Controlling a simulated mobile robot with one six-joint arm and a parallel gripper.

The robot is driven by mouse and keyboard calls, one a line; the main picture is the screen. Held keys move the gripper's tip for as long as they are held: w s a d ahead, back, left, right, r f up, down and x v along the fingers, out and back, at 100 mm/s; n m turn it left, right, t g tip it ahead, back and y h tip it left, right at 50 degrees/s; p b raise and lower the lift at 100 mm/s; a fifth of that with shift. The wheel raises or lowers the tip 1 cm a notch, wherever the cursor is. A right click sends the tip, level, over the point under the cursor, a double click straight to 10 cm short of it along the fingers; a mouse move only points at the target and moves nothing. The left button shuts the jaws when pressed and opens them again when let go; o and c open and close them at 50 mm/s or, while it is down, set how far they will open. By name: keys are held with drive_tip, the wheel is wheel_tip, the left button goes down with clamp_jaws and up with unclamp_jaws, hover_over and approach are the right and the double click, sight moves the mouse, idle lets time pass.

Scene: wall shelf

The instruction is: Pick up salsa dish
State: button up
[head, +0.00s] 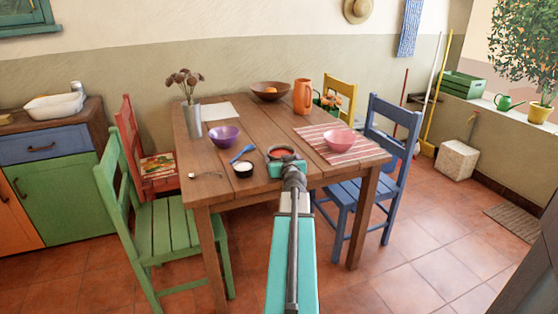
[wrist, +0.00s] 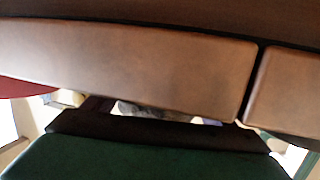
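The salsa dish (head: 287,151) is a small dark round dish with red filling, near the front edge of the wooden table. My gripper (head: 279,166) is at the near side of the dish in the head view, partly overlapping its lower edge; contact cannot be told. Its fingertips are hard to make out, and the wrist joint hides part of them. The wrist view is filled by close brown surfaces with a dark gap and a dark green block below. A red patch (wrist: 18,86) shows at its left edge; I cannot tell what it is.
On the wooden table (head: 235,179), a small black dish with white filling (head: 243,170) and a blue utensil (head: 242,153) lie left of the dish. A pink bowl (head: 339,140) on a striped mat is to the right, a purple bowl (head: 224,135) farther left. Chairs surround the table.

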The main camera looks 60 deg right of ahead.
drive_tip(key=c, duration=0.8)
drive_tip(key=shift+o, duration=0.2)
drive_tip(key=shift+r, duration=0.45)
drive_tip(key=shift+r+p, duration=0.55)
drive_tip(key=shift+r, duration=0.85)
drive_tip(key=shift+s+d+f+b+v, duration=0.1)
drive_tip(key=shift+s+v, duration=0.05)
drive_tip(key=shift+v, duration=0.7)
drive_tip(key=shift+s+d+f+b+v, duration=0.1)
drive_tip(key=shift+s+b+v, duration=0.05)
drive_tip(key=shift+v, duration=0.7)
drive_tip(key=shift+s+d+f+b+v, duration=0.1)
drive_tip(key=shift+s+f+v, duration=0.05)
drive_tip(key=shift+v, duration=0.7)
drive_tip(key=shift+s+a+b, duration=0.15)
drive_tip(key=shift+s+b, duration=0.15)
drive_tip(key=shift+b, duration=0.4)
drive_tip(key=shift+s+a+b, duration=0.4)
drive_tip(key=shift+s+b, duration=0.15)
drive_tip(key=shift+b, duration=0.75)
drive_tip(key=shift+s+a+b, duration=0.25)
drive_tip(key=shift+b, duration=0.35)
drive_tip(key=shift+s+a+r+b, duration=0.2)
drive_tip(key=shift+s+b, duration=0.1)
drive_tip(key=shift+b, duration=2.5)
drive_tip(key=shift+s+a+b, duration=0.5)
drive_tip(key=shift+s+b, duration=0.25)
drive_tip(key=shift+b, duration=2.6)
